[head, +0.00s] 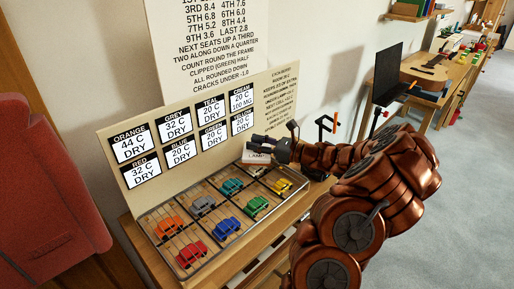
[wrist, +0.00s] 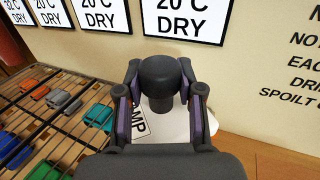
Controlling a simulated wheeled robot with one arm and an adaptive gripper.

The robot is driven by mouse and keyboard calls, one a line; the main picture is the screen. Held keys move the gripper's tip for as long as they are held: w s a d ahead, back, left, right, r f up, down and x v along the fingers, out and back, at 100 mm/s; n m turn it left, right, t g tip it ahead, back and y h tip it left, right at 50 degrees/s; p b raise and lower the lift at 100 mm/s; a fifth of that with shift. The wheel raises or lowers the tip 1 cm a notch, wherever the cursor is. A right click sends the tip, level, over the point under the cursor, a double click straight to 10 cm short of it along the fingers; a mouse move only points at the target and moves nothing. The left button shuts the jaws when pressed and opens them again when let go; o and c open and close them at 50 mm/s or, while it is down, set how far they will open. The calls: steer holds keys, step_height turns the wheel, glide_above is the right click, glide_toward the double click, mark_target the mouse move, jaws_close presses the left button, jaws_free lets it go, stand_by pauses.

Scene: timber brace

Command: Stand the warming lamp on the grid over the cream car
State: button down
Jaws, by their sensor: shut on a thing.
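My gripper (head: 272,146) is shut on the dark round knob of the warming lamp (head: 256,158), whose white body is marked LAMP. In the wrist view the two fingers of my gripper (wrist: 160,88) stand on either side of the knob, and the white part of the lamp (wrist: 196,122) shows below. The lamp looks upright, by the back right of the wire grid (head: 186,236); I cannot tell whether it touches anything. The grid lies over several coloured cars. I cannot make out the cream car; my gripper and the lamp cover the back right.
Behind the grid stands a board (head: 122,193) with temperature cards, including a cream card (head: 241,100). A teal car (head: 231,187), a green car (head: 257,205) and a yellow car (head: 279,186) are near. Bare wood (wrist: 282,162) shows right of the lamp. A red chair (head: 50,190) stands left.

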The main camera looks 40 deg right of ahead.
steer(key=shift+f, duration=1)
steer(key=c, duration=0.7)
jaws_free()
steer(key=shift+f, duration=0.15)
